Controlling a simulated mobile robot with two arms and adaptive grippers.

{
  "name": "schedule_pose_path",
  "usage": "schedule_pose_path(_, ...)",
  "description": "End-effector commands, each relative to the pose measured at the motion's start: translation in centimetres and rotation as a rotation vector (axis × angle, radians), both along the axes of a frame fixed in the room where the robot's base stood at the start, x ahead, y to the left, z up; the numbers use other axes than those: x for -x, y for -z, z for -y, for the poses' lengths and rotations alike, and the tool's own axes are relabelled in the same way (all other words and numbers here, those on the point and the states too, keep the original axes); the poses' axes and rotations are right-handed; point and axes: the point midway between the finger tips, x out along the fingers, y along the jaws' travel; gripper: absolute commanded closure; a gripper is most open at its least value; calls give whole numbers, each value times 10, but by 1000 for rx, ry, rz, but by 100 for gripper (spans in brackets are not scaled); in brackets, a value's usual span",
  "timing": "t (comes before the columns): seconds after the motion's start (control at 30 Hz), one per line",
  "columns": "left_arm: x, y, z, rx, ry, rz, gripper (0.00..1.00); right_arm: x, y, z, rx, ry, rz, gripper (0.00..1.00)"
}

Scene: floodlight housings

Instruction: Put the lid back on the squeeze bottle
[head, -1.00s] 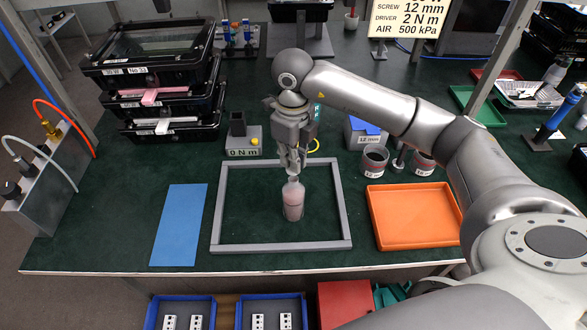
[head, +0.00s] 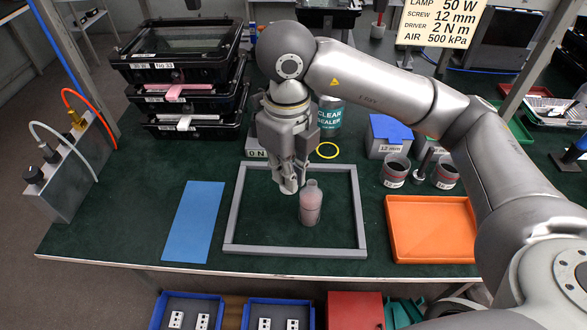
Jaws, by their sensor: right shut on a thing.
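The squeeze bottle (head: 311,208), translucent with pinkish contents, stands upright inside the grey frame (head: 361,205) on the green bench. Its narrow neck shows at the top with no lid visible on it. My right gripper (head: 288,187) points down just left of the bottle's upper part, its fingers close to the bottle in the picture; whether they touch it I cannot tell. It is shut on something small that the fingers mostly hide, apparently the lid. My left gripper is not in view.
A blue mat (head: 193,222) lies left of the frame, an orange tray (head: 432,258) right. Behind stand a sealer can (head: 331,118), a yellow ring (head: 327,151), a blue-lidded box (head: 388,140) and grey cups (head: 394,172). Stacked black crates (head: 190,105) stand back left.

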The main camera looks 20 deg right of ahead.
Motion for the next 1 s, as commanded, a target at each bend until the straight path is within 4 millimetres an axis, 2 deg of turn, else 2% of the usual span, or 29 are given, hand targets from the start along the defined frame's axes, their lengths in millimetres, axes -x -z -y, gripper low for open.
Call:
schedule_pose_path(0.03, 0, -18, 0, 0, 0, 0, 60, -10, -5, 5, 1, 9, -8, 100)
schedule_pose_path(0.1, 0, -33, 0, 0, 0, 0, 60, -27, 1, 16, 3, 13, -10, 100)
schedule_pose_path(0.23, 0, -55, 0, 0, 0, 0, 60, -52, 18, 41, 4, 10, -10, 100)
schedule_pose_path(0.4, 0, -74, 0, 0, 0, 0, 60, -72, 41, 74, 3, -6, -5, 100)
schedule_pose_path(0.6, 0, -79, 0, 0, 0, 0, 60, -78, 56, 92, 1, -22, -2, 100)
schedule_pose_path(1.0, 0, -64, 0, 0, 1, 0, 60, -78, 82, 92, 1, -23, -2, 100)
